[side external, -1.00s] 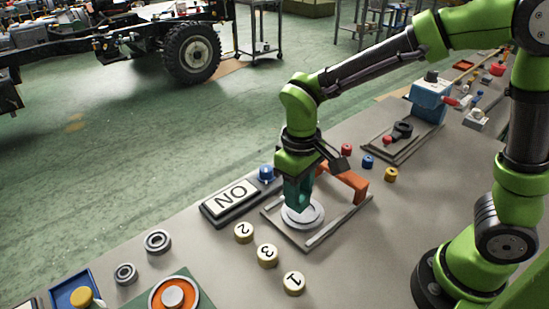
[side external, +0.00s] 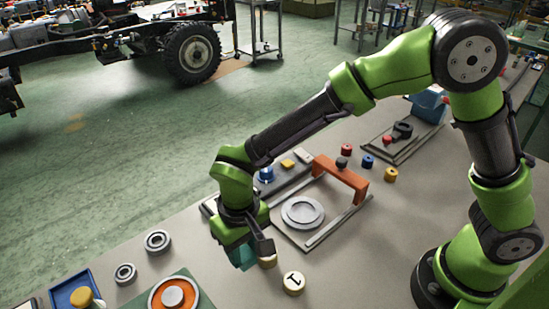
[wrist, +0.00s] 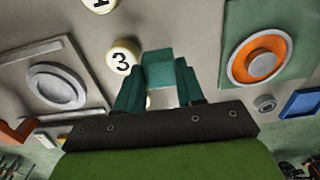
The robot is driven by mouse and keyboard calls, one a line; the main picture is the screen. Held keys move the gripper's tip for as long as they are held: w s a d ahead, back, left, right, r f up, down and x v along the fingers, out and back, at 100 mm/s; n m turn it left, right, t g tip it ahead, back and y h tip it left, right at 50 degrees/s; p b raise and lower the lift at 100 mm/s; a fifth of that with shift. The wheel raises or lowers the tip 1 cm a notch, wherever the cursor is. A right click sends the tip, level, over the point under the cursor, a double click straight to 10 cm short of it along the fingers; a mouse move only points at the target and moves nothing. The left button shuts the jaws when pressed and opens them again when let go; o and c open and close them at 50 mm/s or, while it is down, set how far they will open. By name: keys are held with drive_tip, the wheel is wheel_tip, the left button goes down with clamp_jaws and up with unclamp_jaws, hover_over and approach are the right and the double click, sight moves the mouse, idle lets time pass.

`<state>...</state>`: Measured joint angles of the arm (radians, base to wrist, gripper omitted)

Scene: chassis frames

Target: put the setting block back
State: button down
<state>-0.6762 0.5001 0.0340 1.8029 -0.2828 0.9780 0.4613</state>
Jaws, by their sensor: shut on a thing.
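My gripper (wrist: 158,76) is shut on a teal block (wrist: 159,66), which shows between its fingertips in the wrist view and appears to be the setting block. Its teal colour is close to that of the fingers, so its exact edges are hard to tell. In the side view my gripper (side external: 244,258) is low over the bench, left of disc 3 (side external: 268,262) and partly hiding it. Disc 3 also shows in the wrist view (wrist: 122,57), just left of the block. I cannot tell whether the block touches the bench.
Disc 1 (side external: 293,284) stands right of my gripper. Bearings (side external: 158,242), an orange dial (side external: 173,296) and a blue tray (side external: 75,291) lie left. Disc 2 is not seen clearly.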

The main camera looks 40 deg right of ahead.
drive_tip(key=w+a, duration=0.1)
drive_tip(key=w, duration=0.1)
drive_tip(key=w+a, duration=0.1)
drive_tip(key=a, duration=0.1)
drive_tip(key=shift+w+f, duration=0.2)
drive_tip(key=shift+w, duration=0.15)
drive_tip(key=shift+a+f, duration=0.1)
drive_tip(key=shift+f, duration=1.65)
drive_tip(key=shift+f, duration=0.1)
drive_tip(key=c, duration=0.7)
unclamp_jaws()
drive_tip(key=shift+f, duration=0.1)
